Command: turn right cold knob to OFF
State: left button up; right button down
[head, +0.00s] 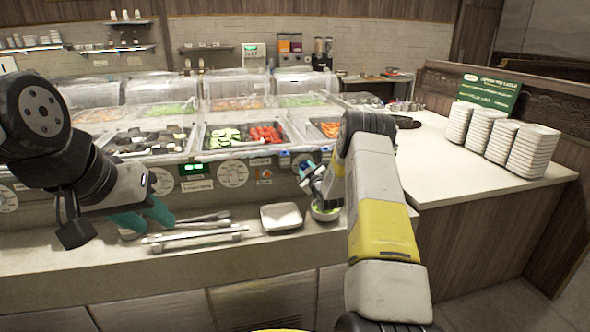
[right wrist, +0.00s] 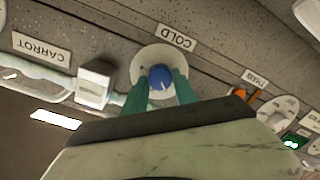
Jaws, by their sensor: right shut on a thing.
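The blue knob (right wrist: 160,77) sits on a round white plate (right wrist: 143,62) beside a COLD label (right wrist: 176,38) in the right wrist view. My right gripper (right wrist: 158,92) has its teal fingers on both sides of the knob and is shut on it. The knob's pointer line is too small to read surely.
A white dish (head: 281,217), metal tongs (head: 195,238) and a small bowl (head: 325,212) stand on the ledge. The panel also carries an orange knob (head: 264,173), a dial (head: 233,173) and a green display (head: 193,169). Plate stacks (head: 485,135) stand on the right counter.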

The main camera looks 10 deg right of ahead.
jog(key=n, duration=0.5)
jog(key=shift+a, duration=0.15)
jog(key=shift+f+n+h, duration=0.1)
jog(key=shift+n+h, duration=0.2)
jog(key=shift+n, duration=1.1)
jog(key=c, duration=1)
grip_release()
jog(key=shift+s, duration=0.1)
jog(key=s, duration=0.7)
jog(key=shift+s+r, duration=0.25)
jog(key=shift+s, duration=0.1)
